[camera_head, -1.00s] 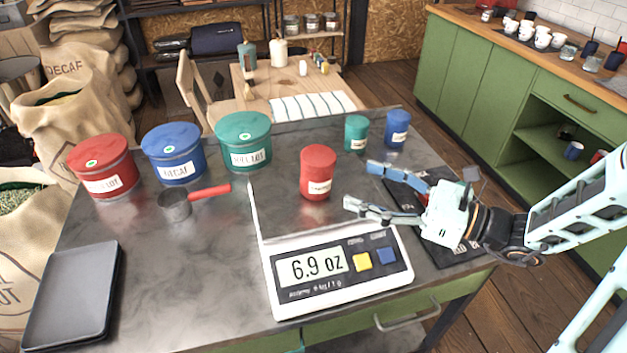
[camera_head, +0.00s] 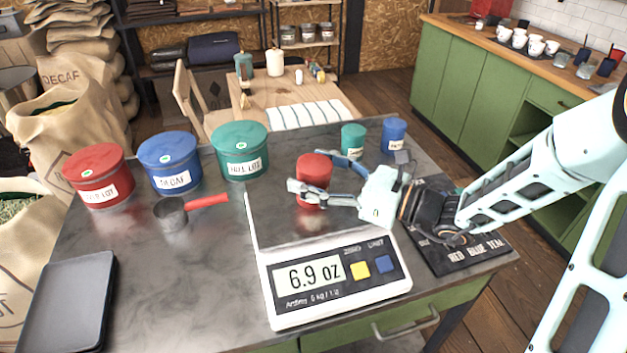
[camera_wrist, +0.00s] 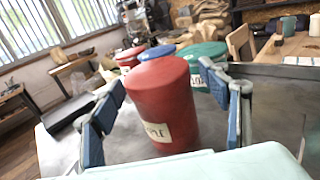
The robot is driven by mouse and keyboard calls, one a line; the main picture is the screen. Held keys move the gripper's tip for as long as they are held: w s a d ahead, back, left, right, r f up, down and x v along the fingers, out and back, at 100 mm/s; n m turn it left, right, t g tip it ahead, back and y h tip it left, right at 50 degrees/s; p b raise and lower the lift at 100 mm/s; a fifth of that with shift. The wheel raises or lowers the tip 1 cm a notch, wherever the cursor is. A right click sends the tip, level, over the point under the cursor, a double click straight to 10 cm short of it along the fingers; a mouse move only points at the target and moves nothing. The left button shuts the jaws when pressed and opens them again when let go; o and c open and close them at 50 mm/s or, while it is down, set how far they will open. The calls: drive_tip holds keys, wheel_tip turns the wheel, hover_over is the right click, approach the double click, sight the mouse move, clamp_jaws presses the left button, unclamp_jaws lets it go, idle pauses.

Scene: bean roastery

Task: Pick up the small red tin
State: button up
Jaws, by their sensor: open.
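The small red tin (camera_head: 314,172) stands upright on the scale's dark plate in the head view. In the wrist view the red tin (camera_wrist: 163,100) fills the middle, with part of a pale label showing. My gripper (camera_head: 318,176) is open, with one finger in front of the tin and the other behind it. In the wrist view my gripper's fingers (camera_wrist: 163,112) flank the tin left and right, with gaps on both sides. The scale (camera_head: 335,285) reads 6.9 oz.
Small green (camera_head: 353,141) and blue (camera_head: 394,136) tins stand behind. Big red (camera_head: 98,180), blue (camera_head: 169,165) and green (camera_head: 240,153) tins stand to the left. A red-handled scoop (camera_head: 172,213) and a dark tray (camera_head: 68,300) lie at left. A black labelled mat (camera_head: 470,255) lies right.

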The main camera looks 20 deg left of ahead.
drive_tip(key=c, duration=1.5)
drive_tip(key=shift+r, duration=0.1)
